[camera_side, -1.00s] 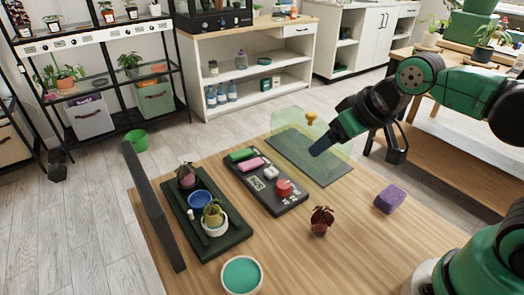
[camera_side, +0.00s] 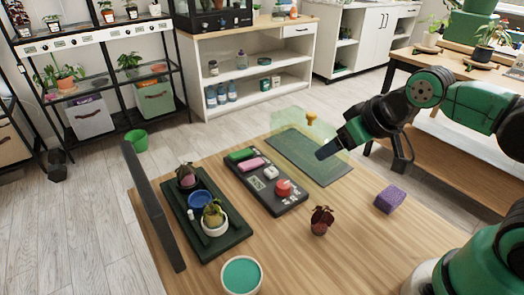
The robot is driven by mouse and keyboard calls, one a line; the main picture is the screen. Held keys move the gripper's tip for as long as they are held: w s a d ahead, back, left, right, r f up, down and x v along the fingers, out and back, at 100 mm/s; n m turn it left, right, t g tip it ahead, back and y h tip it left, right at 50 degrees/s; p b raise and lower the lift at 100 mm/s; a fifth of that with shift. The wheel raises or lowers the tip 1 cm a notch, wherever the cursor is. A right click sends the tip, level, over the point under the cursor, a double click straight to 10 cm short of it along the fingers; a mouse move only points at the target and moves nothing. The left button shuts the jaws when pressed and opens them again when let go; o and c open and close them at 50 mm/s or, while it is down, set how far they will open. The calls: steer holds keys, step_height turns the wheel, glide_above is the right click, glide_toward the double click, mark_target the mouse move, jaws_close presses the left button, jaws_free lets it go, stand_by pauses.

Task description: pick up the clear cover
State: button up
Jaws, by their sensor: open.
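The clear cover (camera_side: 292,124) is a see-through, yellow-green tinted shell with an orange-yellow knob (camera_side: 311,117) on top. It stands over the far part of a dark green mat (camera_side: 316,166) at the back of the wooden table. My gripper (camera_side: 325,152) comes in from the right, low and slanting down to the left, just in front of the knob in the picture. It is open and I see nothing between its fingers. Whether it touches the cover I cannot tell.
A dark tray (camera_side: 270,197) with coloured items lies left of the mat. A green tray (camera_side: 236,232) holds small pots. A dark red plant (camera_side: 321,219), purple block (camera_side: 390,198) and teal bowl (camera_side: 241,274) stand nearer.

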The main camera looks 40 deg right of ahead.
stand_by(0.7)
steer(key=r+g, duration=0.1)
steer(key=g, duration=0.6)
glide_above(311, 113)
steer(key=shift+s+a+r, duration=0.2)
steer(key=shift+s+a, duration=0.05)
steer(key=shift+w+d+f, duration=0.2)
steer(key=shift+d+f, duration=0.05)
steer(key=shift+f, duration=2.85)
jaws_close()
